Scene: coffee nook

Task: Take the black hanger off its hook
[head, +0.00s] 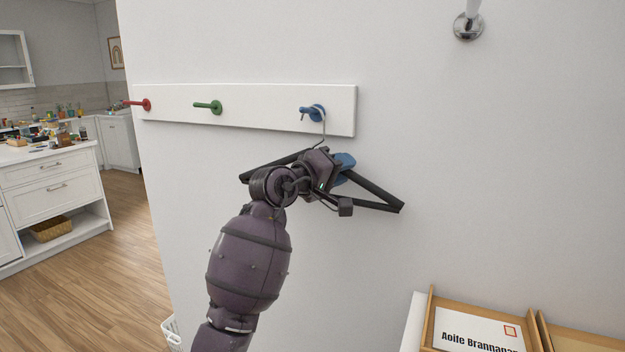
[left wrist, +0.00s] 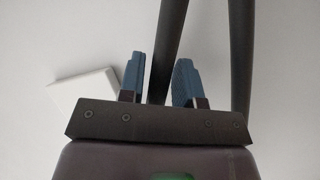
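The black hanger (head: 374,187) hangs by its thin wire hook from the blue hook (head: 313,112), at the right end of a white rail. My left gripper (head: 340,165) is at the hanger's upper part, just below the rail, and hides its middle. In the left wrist view, the two blue fingers of my left gripper (left wrist: 158,62) stand apart. One dark bar of the hanger (left wrist: 172,38) runs between them, with a gap beside the left finger. A second bar passes to the right of the fingers. My right gripper is not in view.
The white rail (head: 260,107) also carries a green hook (head: 209,107) and a red hook (head: 140,104), both bare. A metal wall fitting (head: 467,26) is at the upper right. A wooden tray (head: 428,325) with a name card stands at lower right.

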